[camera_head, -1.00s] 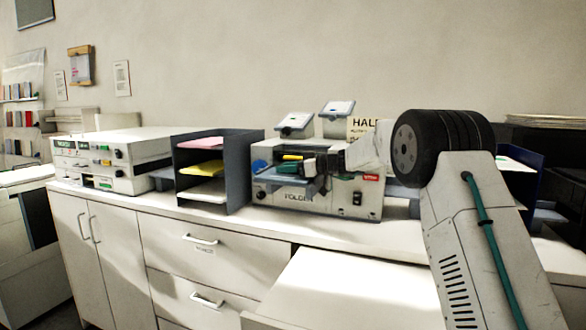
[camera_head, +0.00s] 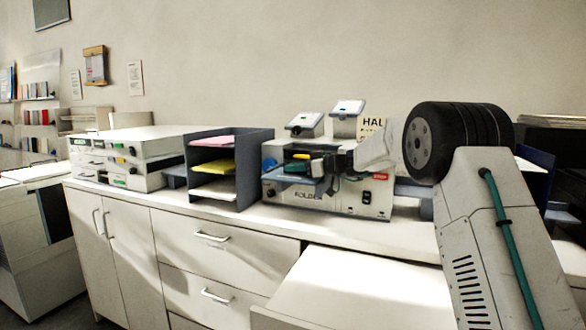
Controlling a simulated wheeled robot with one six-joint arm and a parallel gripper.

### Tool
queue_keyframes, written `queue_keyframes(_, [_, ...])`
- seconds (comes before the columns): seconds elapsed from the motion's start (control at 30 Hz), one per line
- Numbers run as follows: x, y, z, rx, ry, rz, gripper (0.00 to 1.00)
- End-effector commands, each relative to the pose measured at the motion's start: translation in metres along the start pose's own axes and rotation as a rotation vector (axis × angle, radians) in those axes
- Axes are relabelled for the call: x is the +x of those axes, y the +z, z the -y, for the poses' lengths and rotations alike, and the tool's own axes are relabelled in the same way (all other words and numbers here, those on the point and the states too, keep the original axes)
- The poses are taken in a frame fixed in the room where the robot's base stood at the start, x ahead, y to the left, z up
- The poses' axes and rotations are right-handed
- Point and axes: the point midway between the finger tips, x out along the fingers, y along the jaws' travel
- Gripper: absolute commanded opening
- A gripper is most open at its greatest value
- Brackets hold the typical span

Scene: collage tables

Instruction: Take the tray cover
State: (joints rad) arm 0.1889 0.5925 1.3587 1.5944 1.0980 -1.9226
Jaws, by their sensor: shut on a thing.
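The folder machine (camera_head: 345,201), a pale box with a red label and dark knobs, stands on the counter at the middle. My gripper (camera_head: 312,164) is in front of its upper left part, with dark fingers pointing left. It is shut on what looks like the tray cover (camera_head: 305,184), a blue-grey flat piece at the machine's front. Green and yellow parts show at the fingers. My wrist and arm hide the machine's upper right. Whether the cover still touches the machine I cannot tell.
A dark paper rack (camera_head: 229,193) with pink, yellow and white sheets stands left of the folder. A second pale machine (camera_head: 119,159) is further left. Two small devices (camera_head: 306,124) stand behind the folder. A pale surface (camera_head: 360,285) juts out in front.

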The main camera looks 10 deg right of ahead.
Motion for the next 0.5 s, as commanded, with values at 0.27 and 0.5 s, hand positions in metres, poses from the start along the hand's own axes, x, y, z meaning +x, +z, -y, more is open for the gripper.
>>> queue_keyframes(0.27, [0.006, -0.001, 0.011, -0.001, -0.005, 0.0, 0.0])
queue_keyframes(0.5, [0.01, -0.002, 0.014, -0.002, -0.01, 0.0, 0.38])
